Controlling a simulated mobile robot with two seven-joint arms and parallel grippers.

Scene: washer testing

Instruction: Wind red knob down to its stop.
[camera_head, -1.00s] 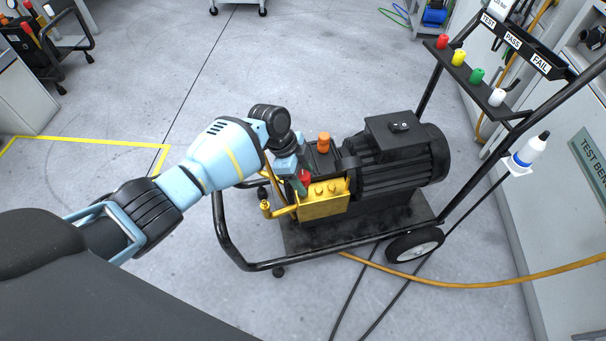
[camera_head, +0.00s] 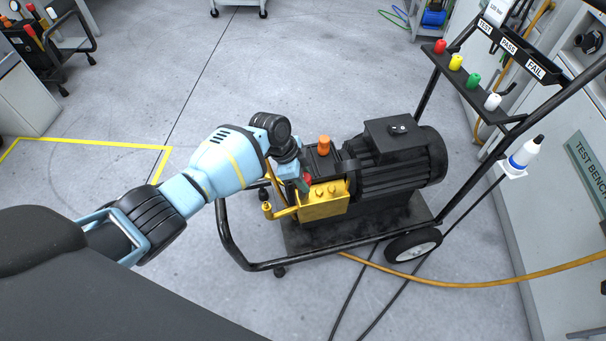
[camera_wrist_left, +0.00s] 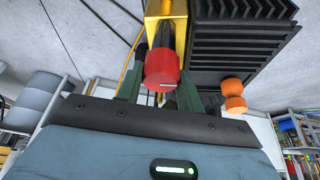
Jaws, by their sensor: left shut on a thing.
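In the head view the red knob (camera_head: 307,179) is a small red patch at the yellow block (camera_head: 323,203), mostly hidden by my gripper. My left gripper (camera_head: 303,184) is at the knob, its green fingers (camera_wrist_left: 160,90) on both sides of it, shut on it. My right gripper is not in view.
The black motor (camera_head: 400,160) sits on the wheeled cart beside the block. An orange knob (camera_head: 324,145) stands close behind the gripper. A rack (camera_head: 470,77) of coloured caps is at upper right. Floor at left is clear; an orange hose (camera_head: 470,285) crosses the floor at right.

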